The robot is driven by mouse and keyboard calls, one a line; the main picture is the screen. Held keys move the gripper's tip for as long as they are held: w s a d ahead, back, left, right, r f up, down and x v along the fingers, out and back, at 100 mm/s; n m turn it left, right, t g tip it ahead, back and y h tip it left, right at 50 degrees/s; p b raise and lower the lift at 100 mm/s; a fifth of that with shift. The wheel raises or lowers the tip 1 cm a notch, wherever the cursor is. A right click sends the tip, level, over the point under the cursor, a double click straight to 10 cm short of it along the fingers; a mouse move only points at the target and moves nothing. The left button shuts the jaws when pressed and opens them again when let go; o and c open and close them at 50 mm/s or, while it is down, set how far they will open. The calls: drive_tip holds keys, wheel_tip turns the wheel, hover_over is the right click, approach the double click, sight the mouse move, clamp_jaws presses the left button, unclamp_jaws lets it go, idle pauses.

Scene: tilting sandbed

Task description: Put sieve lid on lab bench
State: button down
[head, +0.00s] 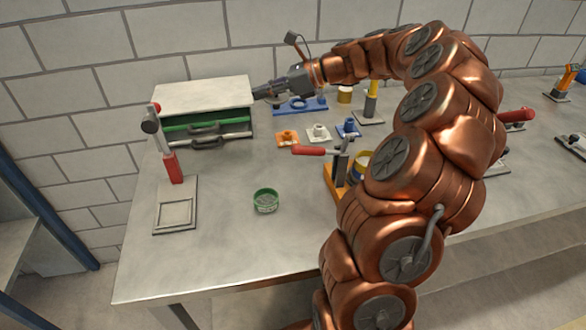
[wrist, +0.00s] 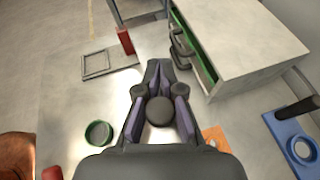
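A round green-rimmed piece (head: 265,201) with a grey inside lies on the lab bench (head: 225,240) at front centre; it also shows in the wrist view (wrist: 99,133). I cannot tell whether it is the sieve lid or a sieve, and no other lid is clearly seen. My gripper (head: 260,91) is above the bench beside the drawer cabinet (head: 205,95). In the wrist view my gripper's fingertips (wrist: 158,66) come together with nothing visible between them. The green piece is well apart from my gripper.
The cabinet's green drawer (wrist: 198,52) is slightly open. Orange (head: 287,138), white (head: 318,133) and blue (head: 348,127) small fixtures sit mid-bench.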

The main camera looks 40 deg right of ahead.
sight(276, 101)
drive_tip(key=s+b, duration=0.1)
drive_tip(key=s+f+n+g, duration=0.1)
drive_tip(key=s+d+y+b, duration=0.1)
drive_tip(key=shift+s+f+n+g+b, duration=0.2)
drive_tip(key=shift+n+g+b, duration=0.1)
drive_tip(key=shift+n+g, duration=0.1)
drive_tip(key=shift+n+g+y, duration=0.4)
drive_tip(key=shift+n+g, duration=0.2)
drive_tip(key=f+b, duration=0.2)
drive_tip(key=f, duration=0.4)
drive_tip(key=s+f+b, duration=0.1)
drive_tip(key=f, duration=0.5)
drive_tip(key=s+f+b, duration=0.1)
drive_tip(key=f+b, duration=0.1)
drive_tip(key=f, duration=0.4)
drive_tip(key=shift+s+b, duration=0.1)
drive_tip(key=shift+b, duration=0.25)
drive_tip(key=shift+f, duration=0.3)
